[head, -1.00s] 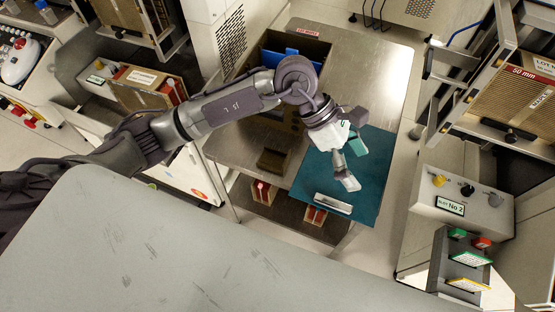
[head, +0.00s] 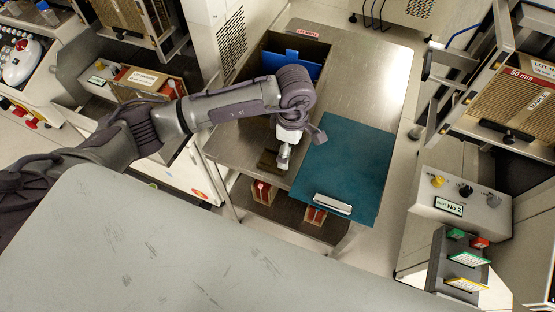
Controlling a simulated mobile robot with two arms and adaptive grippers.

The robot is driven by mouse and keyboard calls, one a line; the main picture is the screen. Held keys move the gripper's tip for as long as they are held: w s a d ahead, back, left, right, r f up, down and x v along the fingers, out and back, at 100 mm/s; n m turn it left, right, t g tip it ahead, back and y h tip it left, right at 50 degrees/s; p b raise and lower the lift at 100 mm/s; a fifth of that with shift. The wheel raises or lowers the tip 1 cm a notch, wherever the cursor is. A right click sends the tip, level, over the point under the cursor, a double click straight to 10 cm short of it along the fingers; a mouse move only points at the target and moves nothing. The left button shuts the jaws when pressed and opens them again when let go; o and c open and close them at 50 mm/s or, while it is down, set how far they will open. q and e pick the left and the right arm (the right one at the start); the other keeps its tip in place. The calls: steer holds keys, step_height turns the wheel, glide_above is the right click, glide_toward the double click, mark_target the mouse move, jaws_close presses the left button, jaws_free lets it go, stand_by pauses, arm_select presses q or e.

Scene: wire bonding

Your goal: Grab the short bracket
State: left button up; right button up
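A silver bar-like bracket (head: 333,203) lies near the front edge of the teal mat (head: 350,160) on the metal table. A dark brown, angled piece (head: 268,163) stands on the bare metal left of the mat. I cannot tell from its look which of these is the short bracket. My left gripper (head: 283,162) points down at the right side of the brown piece and partly covers it. Whether its fingers touch the piece or how far apart they are is too small to see. My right gripper is out of view.
A dark open bin with a blue divider (head: 304,62) stands at the back of the metal table (head: 365,75). Red-and-wood holders (head: 264,192) sit on the shelf below. A grey control box (head: 462,200) and racks stand at the right. Most of the mat is clear.

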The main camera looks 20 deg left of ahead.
mark_target(274, 158)
arm_select(q)
steer(key=f, duration=0.3)
steer(key=f+p, duration=0.1)
steer(key=shift+s+a+f, duration=0.25)
steer(key=shift+s+a, duration=0.05)
steer(key=shift+s, duration=0.1)
steer(key=shift+f, duration=0.3)
steer(key=c, duration=1.2)
steer(key=shift+c, duration=0.4)
steer(key=shift+r, duration=0.2)
